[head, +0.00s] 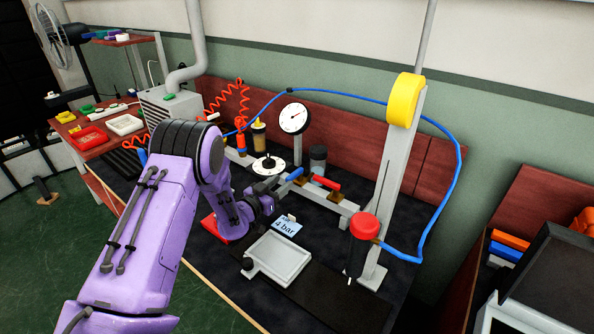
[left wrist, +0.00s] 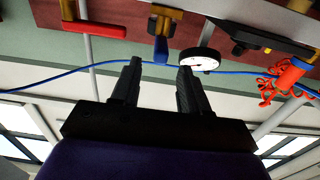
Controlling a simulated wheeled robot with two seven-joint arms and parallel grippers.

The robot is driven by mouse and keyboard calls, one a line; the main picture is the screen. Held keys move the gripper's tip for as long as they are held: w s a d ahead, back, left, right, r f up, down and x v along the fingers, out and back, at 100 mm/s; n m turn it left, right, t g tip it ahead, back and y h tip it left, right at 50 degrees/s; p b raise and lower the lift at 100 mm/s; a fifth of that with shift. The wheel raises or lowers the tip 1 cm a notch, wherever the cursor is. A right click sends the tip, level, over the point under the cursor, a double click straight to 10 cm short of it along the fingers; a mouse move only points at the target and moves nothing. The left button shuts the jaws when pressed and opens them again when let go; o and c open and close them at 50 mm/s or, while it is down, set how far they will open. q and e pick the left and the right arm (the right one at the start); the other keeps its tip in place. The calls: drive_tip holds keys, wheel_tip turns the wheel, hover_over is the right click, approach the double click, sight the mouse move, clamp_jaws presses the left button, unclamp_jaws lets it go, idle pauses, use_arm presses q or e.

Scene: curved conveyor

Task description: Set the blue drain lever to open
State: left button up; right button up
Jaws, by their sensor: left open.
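The blue drain lever (head: 295,174) is on the pipework at the middle of the bench, beside a red lever (head: 326,183). In the left wrist view the blue lever (left wrist: 161,48) hangs from a brass-coloured fitting, its lower end in line with the gap between my fingertips. The red lever (left wrist: 93,29) lies to its left there. My left gripper (head: 284,184) is open and empty, close to the blue lever; its finger pads (left wrist: 158,65) stand either side of the lever's line. I cannot tell whether they touch it. My right gripper is not in view.
A white-faced gauge (head: 293,118) stands behind the levers. A red knob (head: 364,226) and a post with a yellow top (head: 405,98) are to the right. A blue hose (head: 455,190) loops around the post. A pale tray (head: 278,258) and a "bar" card (head: 287,226) lie in front.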

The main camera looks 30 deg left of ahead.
sight(295, 173)
use_arm(q)
drive_tip(key=w, duration=0.5)
drive_tip(key=w+p, duration=0.1)
drive_tip(key=w, duration=0.2)
drive_tip(key=shift+d, duration=0.25)
drive_tip(key=shift+s, duration=0.1)
clamp_jaws()
